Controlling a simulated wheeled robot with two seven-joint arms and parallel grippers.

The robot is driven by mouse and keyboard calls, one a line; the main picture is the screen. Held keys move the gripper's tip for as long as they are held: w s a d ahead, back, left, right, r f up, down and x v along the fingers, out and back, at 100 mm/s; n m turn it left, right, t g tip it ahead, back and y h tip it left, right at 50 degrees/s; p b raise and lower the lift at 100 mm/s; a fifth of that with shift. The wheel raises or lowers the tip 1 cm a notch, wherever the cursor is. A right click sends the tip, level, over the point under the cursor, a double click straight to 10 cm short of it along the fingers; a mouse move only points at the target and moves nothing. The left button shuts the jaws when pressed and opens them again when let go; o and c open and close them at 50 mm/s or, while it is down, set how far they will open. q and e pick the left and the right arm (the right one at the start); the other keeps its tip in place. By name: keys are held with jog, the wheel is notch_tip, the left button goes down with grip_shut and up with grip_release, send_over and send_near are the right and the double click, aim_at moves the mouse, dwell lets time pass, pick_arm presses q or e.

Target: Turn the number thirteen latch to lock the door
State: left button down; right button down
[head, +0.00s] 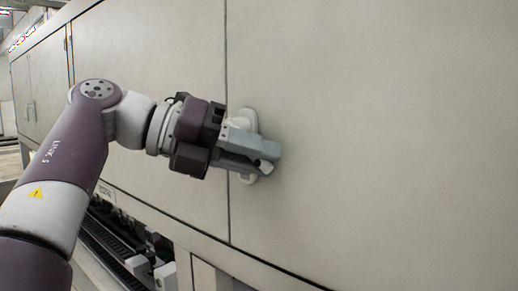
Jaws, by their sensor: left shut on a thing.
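A pale latch (249,119) sits on the beige door panel (380,130), at the vertical seam between two panels. My left gripper (265,160) reaches in from the left and is shut on the latch's handle, which is mostly hidden between its grey fingers. The latch's upper end and lower end show above and below the fingers. No number can be read on the latch. My right gripper is not in view.
Flat beige panels fill most of the view, with more seams and a handle (31,111) at the far left. Below the panels' lower edge is dark machinery with a rail (112,243). The panel face right of my gripper is clear.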

pick_arm(q)
jog(key=shift+w+a+f+y, duration=0.1)
jog(key=shift+w+f+y, duration=0.15)
jog(key=shift+f, duration=0.4)
jog(key=c, duration=1.2)
grip_release()
jog(key=shift+o, duration=0.5)
jog(key=shift+s, duration=0.25)
jog(key=shift+r, duration=0.2)
